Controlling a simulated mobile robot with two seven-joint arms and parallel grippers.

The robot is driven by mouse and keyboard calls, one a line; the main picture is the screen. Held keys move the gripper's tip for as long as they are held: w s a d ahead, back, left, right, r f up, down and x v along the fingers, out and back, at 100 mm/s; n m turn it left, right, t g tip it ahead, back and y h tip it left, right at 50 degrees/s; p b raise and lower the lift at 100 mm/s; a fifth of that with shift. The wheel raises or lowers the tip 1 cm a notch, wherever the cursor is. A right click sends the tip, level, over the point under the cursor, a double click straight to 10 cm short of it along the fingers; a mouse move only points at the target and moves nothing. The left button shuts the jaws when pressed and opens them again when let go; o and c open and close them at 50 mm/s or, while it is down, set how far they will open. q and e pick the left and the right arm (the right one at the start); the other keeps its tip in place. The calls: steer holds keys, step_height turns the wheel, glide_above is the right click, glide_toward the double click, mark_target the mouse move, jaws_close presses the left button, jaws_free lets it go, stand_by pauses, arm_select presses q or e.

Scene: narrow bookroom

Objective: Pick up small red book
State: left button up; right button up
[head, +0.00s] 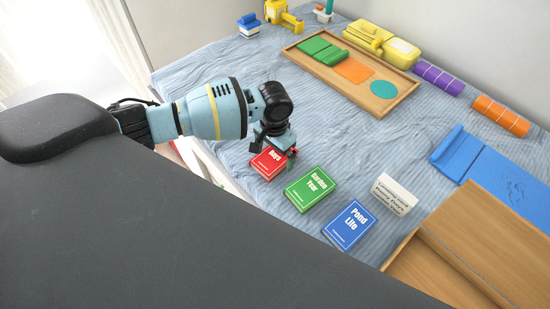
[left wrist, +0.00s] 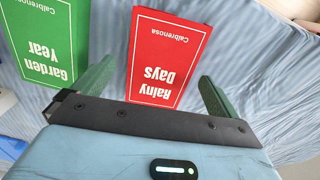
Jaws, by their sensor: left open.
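The small red book (head: 267,164), titled "Rainy Days", lies on the blue striped cloth at the left end of a row of books. In the head view my left gripper (head: 277,146) is over its upper edge and hides part of its cover. In the left wrist view the red book (left wrist: 167,52) shows between the two green fingers of my open left gripper (left wrist: 157,80). The fingers stand apart on either side of it, with a gap on each side. I cannot tell how high they are above the cloth. My right gripper is not in view.
A green book (head: 311,189) lies close beside the red one, then a blue book (head: 349,225). A white block with text (head: 394,194) stands nearby. Cloth above the books is clear.

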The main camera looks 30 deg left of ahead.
mark_target(274, 156)
arm_select(q)
steer(key=shift+f, duration=0.45)
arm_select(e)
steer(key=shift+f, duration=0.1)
arm_select(q)
steer(key=c, duration=1.2)
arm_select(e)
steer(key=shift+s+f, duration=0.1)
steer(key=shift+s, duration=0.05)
arm_select(q)
steer(key=shift+r, duration=0.15)
step_height(274, 156, up, 4)
steer(key=shift+f, duration=0.1)
steer(key=s+d+p, duration=0.1)
steer(key=s+d, duration=0.2)
steer(key=s, duration=0.4)
steer(key=s+d+r+p, duration=0.1)
steer(key=s+d, duration=0.2)
steer(key=s, duration=0.5)
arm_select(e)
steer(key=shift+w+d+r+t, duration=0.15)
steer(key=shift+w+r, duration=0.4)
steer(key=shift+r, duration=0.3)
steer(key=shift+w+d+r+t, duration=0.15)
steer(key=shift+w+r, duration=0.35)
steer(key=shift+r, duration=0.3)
